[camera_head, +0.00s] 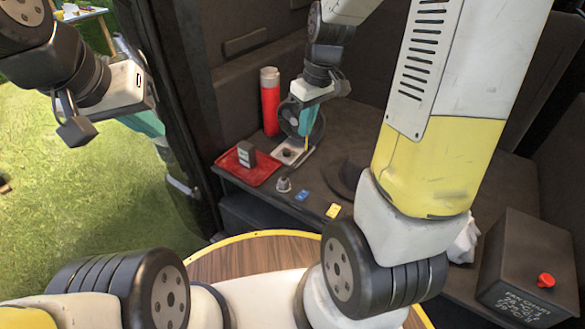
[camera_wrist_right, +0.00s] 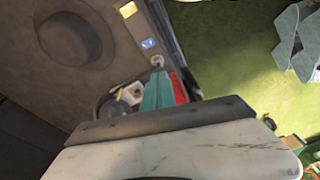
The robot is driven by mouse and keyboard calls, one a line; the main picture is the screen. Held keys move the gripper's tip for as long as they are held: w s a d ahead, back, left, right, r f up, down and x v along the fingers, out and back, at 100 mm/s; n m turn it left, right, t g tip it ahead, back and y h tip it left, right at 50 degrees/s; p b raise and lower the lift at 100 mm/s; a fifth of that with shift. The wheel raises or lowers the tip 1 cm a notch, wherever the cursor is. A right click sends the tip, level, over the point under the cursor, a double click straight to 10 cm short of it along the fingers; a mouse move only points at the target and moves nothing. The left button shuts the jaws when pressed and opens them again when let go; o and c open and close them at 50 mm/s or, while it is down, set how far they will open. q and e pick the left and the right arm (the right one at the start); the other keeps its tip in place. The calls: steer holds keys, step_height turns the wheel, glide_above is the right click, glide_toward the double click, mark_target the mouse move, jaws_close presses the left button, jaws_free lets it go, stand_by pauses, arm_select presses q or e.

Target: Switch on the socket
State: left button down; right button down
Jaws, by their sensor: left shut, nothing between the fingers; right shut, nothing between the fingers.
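The socket (camera_head: 289,153) looks like a white plate with a dark middle, lying on the dark shelf. In the right wrist view a small part of a white piece, likely the socket (camera_wrist_right: 135,90), shows beside the fingers. My right gripper (camera_head: 307,130) is shut and empty, pointing down close above the socket's right side; contact cannot be told. Its teal fingers (camera_wrist_right: 160,92) show in the right wrist view. My left gripper (camera_head: 150,123) is shut and empty at the far left, over the grass and away from the shelf. The socket's switch state cannot be told.
Around the socket are a black fan (camera_head: 317,128), a red bottle (camera_head: 270,103), a red tray (camera_head: 264,176) with a grey block, a small grey piece (camera_head: 283,185), and blue (camera_head: 302,196) and yellow (camera_head: 333,211) pieces. A dark box with a red button (camera_head: 545,281) stands right.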

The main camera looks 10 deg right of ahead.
mark_target(300, 197)
steer(key=w+f+n+g, duration=0.2)
steer(key=w+f, duration=0.1)
steer(key=f, duration=0.9)
steer(key=shift+w+d+n+h, duration=0.2)
steer(key=shift+d+n+h, duration=0.1)
steer(key=shift+d+n, duration=0.15)
steer(key=f, duration=0.9)
steer(key=s+a+f, duration=0.1)
steer(key=f, duration=0.4)
steer(key=shift+s+a, duration=0.1)
steer(key=shift+s+a+f, duration=0.1)
steer(key=shift+f, duration=0.1)
